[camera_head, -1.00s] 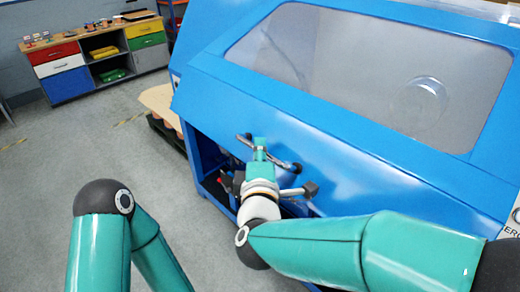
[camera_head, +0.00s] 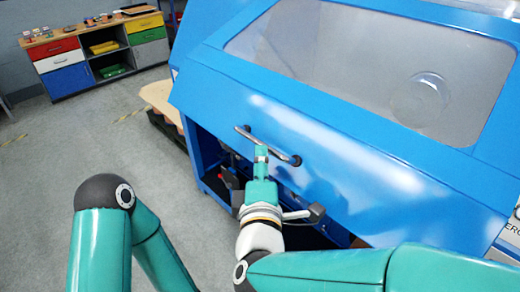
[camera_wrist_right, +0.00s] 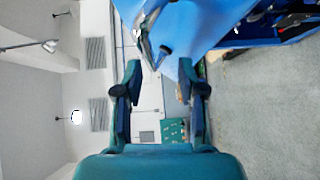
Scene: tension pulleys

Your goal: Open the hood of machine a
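Machine a is the blue machine on the right of the head view; its hood (camera_head: 350,160) has a large clear window (camera_head: 350,65) and a metal bar handle (camera_head: 266,146) on its lower front panel. A dark opening shows below the hood's lower edge; I cannot tell how far the hood is raised. My right gripper (camera_head: 261,150) points at the handle from below, its tip close to the bar. The right wrist view shows its fingers (camera_wrist_right: 160,75) spread apart, with nothing clearly between them. The blue hood (camera_wrist_right: 205,25) lies beyond the fingertips. My left gripper is out of view.
A cabinet with coloured drawers (camera_head: 65,80) stands at the back left with small items on top. A pale board (camera_head: 162,98) lies on a stack beside the machine. The grey floor (camera_head: 80,150) on the left is clear.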

